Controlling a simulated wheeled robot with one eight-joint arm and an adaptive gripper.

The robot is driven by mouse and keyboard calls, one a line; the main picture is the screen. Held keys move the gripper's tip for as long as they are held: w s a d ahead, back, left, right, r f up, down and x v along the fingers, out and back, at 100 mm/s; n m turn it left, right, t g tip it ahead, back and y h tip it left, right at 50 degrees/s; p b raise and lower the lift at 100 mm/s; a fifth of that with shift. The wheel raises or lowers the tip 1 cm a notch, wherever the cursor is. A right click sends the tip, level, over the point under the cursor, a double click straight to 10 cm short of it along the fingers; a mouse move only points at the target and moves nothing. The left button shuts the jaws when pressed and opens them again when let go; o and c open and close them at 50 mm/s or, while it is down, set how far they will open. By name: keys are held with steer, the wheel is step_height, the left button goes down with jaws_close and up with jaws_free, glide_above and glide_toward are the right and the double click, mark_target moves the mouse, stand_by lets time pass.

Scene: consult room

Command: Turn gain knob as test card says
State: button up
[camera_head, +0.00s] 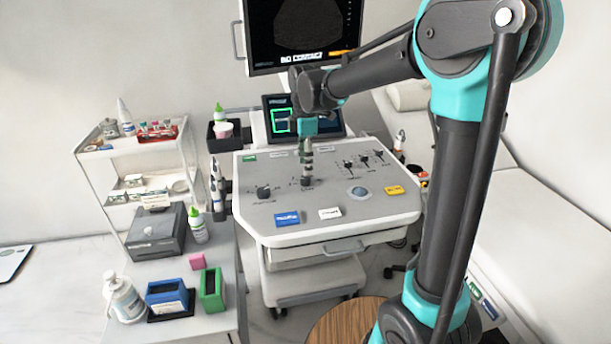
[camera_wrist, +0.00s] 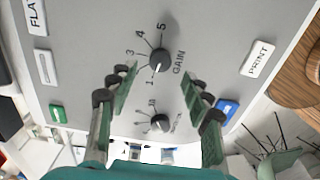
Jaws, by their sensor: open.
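The gain knob (camera_wrist: 158,60) is black and round, on the grey console panel (camera_wrist: 90,30). Its printed word GAIN and the numbers 1, 3, 4 and 5 show in the wrist view; I cannot make out a 2. A pale mark on the knob seems to point toward the 1. My gripper (camera_wrist: 160,76) is open, pointing down, its two fingers apart on either side of the knob's near side and not visibly touching it. In the head view my gripper (camera_head: 307,176) hangs over the knob and largely hides it. I cannot identify a test card for certain.
A second knob (camera_wrist: 160,122) sits close by, also visible in the head view (camera_head: 263,191). A blue button (camera_head: 287,218), white PRINT button (camera_wrist: 257,58) and trackball (camera_head: 358,192) are on the panel. A lit screen (camera_head: 335,116) stands behind; a side table (camera_head: 200,325) is left.

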mark_target(305, 178)
steer(key=shift+f, duration=2.55)
steer(key=shift+c, duration=0.6)
jaws_close()
